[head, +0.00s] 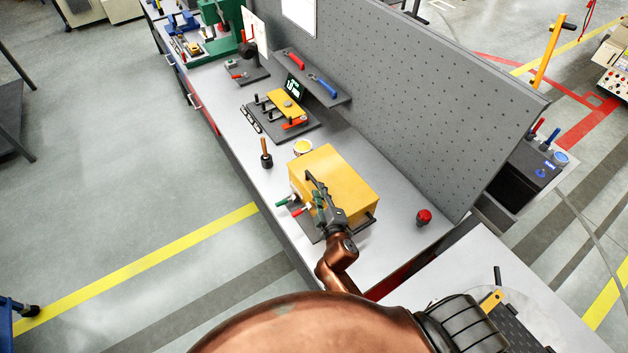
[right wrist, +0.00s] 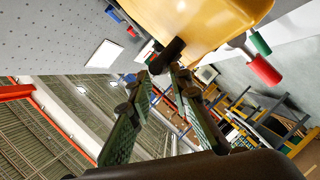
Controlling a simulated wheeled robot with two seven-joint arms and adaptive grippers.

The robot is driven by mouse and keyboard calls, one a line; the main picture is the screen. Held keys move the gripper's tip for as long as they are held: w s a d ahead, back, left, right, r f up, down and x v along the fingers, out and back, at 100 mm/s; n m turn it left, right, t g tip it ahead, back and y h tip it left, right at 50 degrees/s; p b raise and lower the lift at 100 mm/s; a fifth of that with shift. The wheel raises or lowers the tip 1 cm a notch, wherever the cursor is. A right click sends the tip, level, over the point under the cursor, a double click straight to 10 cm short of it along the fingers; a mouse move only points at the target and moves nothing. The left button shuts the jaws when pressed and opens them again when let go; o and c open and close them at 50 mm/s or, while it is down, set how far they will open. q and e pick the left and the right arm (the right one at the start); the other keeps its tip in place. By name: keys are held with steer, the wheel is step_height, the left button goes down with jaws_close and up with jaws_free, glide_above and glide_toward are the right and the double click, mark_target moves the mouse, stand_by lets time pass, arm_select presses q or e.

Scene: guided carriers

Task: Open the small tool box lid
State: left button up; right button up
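The yellow tool box (head: 345,172) stands on the grey bench in the head view, with its lid down as far as I can see. A dark handle (head: 371,217) sticks out at its lower right corner. My right gripper (head: 314,186) is over the near left side of the box and hides part of it. In the right wrist view the box (right wrist: 205,22) fills the top. A dark rounded bar (right wrist: 166,55) on it lies just beyond the tips of my right gripper (right wrist: 162,78). The two fingers are apart with nothing clearly between them. My left gripper is not in view.
Red and green handles (head: 296,209) lie at the box's near left side. A perforated grey panel (head: 430,95) bounds the bench's back.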

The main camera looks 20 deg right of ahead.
mark_target(315, 182)
steer(key=x, duration=0.5)
steer(key=shift+w+a, duration=0.1)
steer(key=shift+w, duration=0.05)
steer(key=shift+c, duration=0.7)
jaws_close()
steer(key=shift+f, duration=0.1)
